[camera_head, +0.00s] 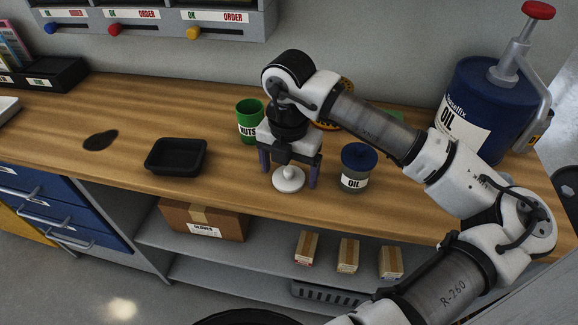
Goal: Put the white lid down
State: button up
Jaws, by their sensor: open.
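The white lid (288,180) is a small round disc with a raised knob. It lies near the front edge of the wooden bench, directly below my gripper (288,182). My gripper is open, with one dark finger on each side of the lid and apart from it. The lid appears to rest flat on the bench top. The palm and wrist hide what is just behind the lid.
A jar labelled OIL (356,168) with a blue top stands close right of my gripper. A green NUTS can (249,121) stands just behind left. A black tray (162,169) sits further left, and a large blue oil drum (470,105) stands at right.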

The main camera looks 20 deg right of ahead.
aim_at(289, 170)
notch_tip(289, 170, up, 12)
jog(key=b, duration=0.1)
dwell(0.7)
